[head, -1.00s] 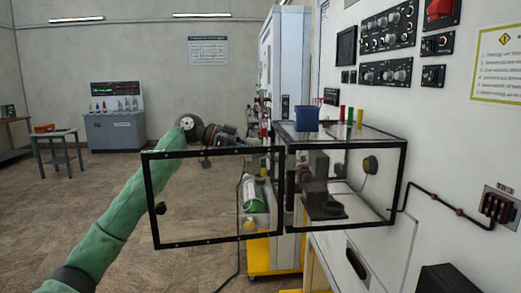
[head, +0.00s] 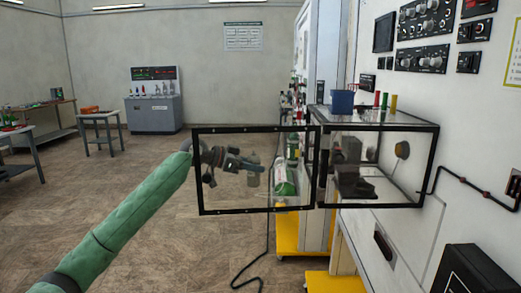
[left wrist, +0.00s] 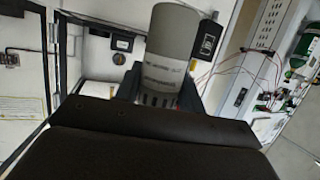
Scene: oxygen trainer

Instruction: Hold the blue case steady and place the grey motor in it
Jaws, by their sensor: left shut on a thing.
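The blue case (head: 342,101) stands upright on top of a clear, black-framed cabinet on the wall at the right. Nothing is holding it in view. My left gripper (head: 250,166) shows through the cabinet's open clear door, to the left of the blue case and lower than it. It is shut on the grey motor (head: 253,180). In the left wrist view the motor (left wrist: 173,45) is a grey cylinder with small print, held between the dark fingers (left wrist: 160,92). Its lower end is partly hidden by the gripper body. My right gripper is not in view.
The open clear door (head: 215,206) stands between my view and the left gripper. Red, green and yellow pieces (head: 384,102) stand beside the blue case on the cabinet top (head: 415,126). A green cylinder (head: 286,180) stands behind the door's right part.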

